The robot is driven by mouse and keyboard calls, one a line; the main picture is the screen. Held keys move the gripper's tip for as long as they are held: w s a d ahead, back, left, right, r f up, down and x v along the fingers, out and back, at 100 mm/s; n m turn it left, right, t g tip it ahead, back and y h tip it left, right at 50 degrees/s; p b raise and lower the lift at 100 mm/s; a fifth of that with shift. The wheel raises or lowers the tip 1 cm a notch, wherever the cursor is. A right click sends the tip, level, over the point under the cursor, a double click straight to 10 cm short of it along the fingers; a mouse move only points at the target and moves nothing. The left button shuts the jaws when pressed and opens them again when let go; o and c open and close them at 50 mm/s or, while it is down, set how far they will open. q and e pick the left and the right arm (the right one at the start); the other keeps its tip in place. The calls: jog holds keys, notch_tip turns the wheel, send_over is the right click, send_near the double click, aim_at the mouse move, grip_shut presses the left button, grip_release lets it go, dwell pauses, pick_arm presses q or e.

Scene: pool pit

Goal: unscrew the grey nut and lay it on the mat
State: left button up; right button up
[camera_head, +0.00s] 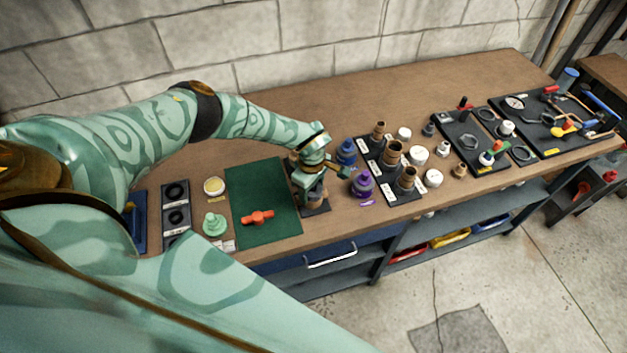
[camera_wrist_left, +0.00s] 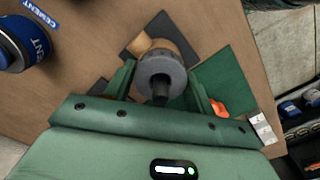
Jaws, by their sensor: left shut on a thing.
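My left gripper (camera_head: 312,172) is over a small dark plate (camera_head: 318,208) just right of the green mat (camera_head: 262,192). In the left wrist view the grey nut (camera_wrist_left: 160,70) sits between the two fingers of the left gripper (camera_wrist_left: 161,92), and they are shut on it. A tan, brass-like fitting (camera_wrist_left: 172,35) shows behind the nut, on the plate. I cannot tell whether the nut is still threaded on it. The mat holds an orange valve handle (camera_head: 257,217). My right gripper is in neither view.
Blue and purple cement cans (camera_head: 362,184) stand close right of the gripper, beside racks of fittings (camera_head: 392,155). A pale green part (camera_head: 214,223) and a yellow-topped tin (camera_head: 214,186) stand left of the mat. The mat's upper part is bare.

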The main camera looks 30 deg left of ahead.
pick_arm(q)
jog(key=shift+w+d+r, duration=0.1)
jog(key=shift+d+r, duration=0.15)
jog(key=shift+r, duration=0.2)
jog(key=shift+r+p, duration=0.35)
jog(key=shift+p, duration=0.15)
jog(key=shift+s+r+p, duration=0.2)
jog(key=shift+r+p, duration=0.45)
jog(key=shift+r, duration=0.35)
jog(key=shift+w+a+r+p, duration=0.15)
jog(key=shift+w+r+p, duration=0.05)
jog(key=shift+r+p, duration=0.45)
jog(key=shift+s+r+p, duration=0.1)
jog(key=shift+r+p, duration=0.7)
jog(key=shift+r, duration=0.1)
